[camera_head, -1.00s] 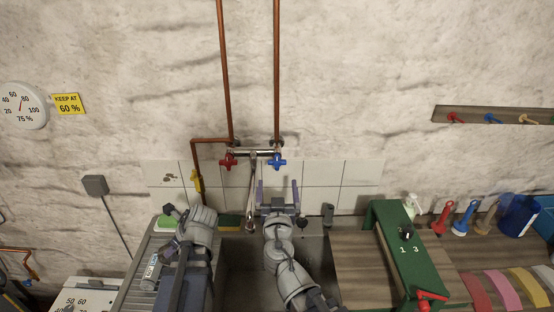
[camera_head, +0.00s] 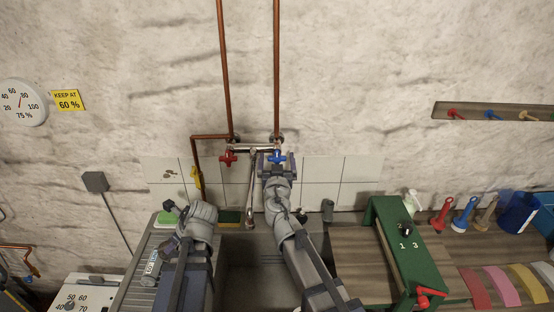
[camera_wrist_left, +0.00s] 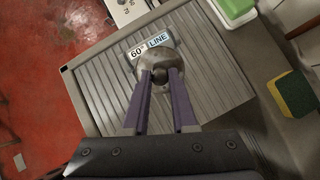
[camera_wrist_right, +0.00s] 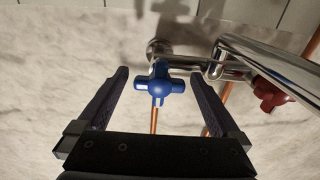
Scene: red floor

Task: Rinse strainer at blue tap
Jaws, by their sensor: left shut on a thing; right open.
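The blue tap (camera_head: 277,158) is on the right of the wall pipe and has a cross-shaped handle. My right gripper (camera_head: 277,164) is open with one finger on each side of it; the right wrist view shows the blue handle (camera_wrist_right: 159,86) between the spread fingers, with gaps on both sides. My left gripper (camera_wrist_left: 159,74) is shut on a small round grey metal piece (camera_wrist_left: 153,62), which looks like the strainer, over the ribbed drainboard (camera_wrist_left: 105,95).
A red tap (camera_head: 228,158) and a chrome spout (camera_head: 251,190) are left of the blue tap. The sink (camera_head: 255,285) lies below. A sponge (camera_wrist_left: 296,92) and green soap (camera_wrist_left: 238,8) lie by the drainboard.

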